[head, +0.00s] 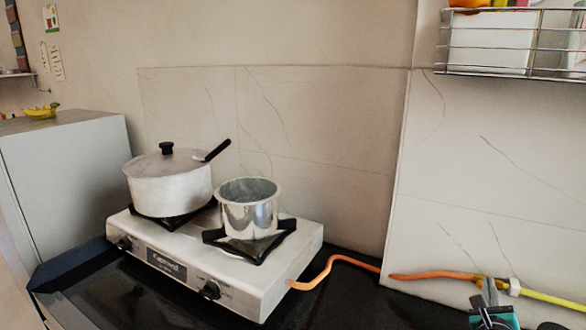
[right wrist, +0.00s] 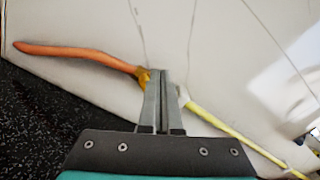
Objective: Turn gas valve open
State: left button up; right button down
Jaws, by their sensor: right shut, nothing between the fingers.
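An orange gas hose (head: 340,262) runs from the stove along the wall to the gas valve, which joins a yellow pipe (head: 550,297) at the lower right. A pale piece of the valve (head: 514,287) shows just right of my fingertips. In the right wrist view a brass-coloured fitting (right wrist: 142,76) shows left of the fingertips, at the hose's end. My right gripper (head: 489,285) is shut and empty, in front of the valve; it also shows in the right wrist view (right wrist: 160,74). My fingers hide the valve's middle, so its handle position and any contact cannot be told. My left gripper is out of view.
A white two-burner stove (head: 285,290) stands on the black counter (head: 350,300), with a lidded pot (head: 170,188) and a small steel pot (head: 250,215) on it. A wire rack (head: 490,72) hangs at the upper right. The tiled wall lies close behind the valve.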

jog(key=shift+w+a+f, duration=0.15)
jog(key=shift+a+f, duration=0.1)
dwell(0.8)
jog(key=shift+w+a+f+b, duration=0.2)
jog(key=shift+a+f+b, duration=0.2)
jog(key=shift+b, duration=0.2)
jog(key=shift+r, duration=0.15)
jog(key=shift+w+a+r+p, duration=0.1)
jog(key=shift+a+r+p, duration=0.15)
jog(key=shift+a+p, duration=0.1)
jog(key=p+v, duration=0.1)
jog(key=v, duration=0.5)
jog(key=shift+d+p, duration=0.1)
jog(key=shift+p, duration=0.2)
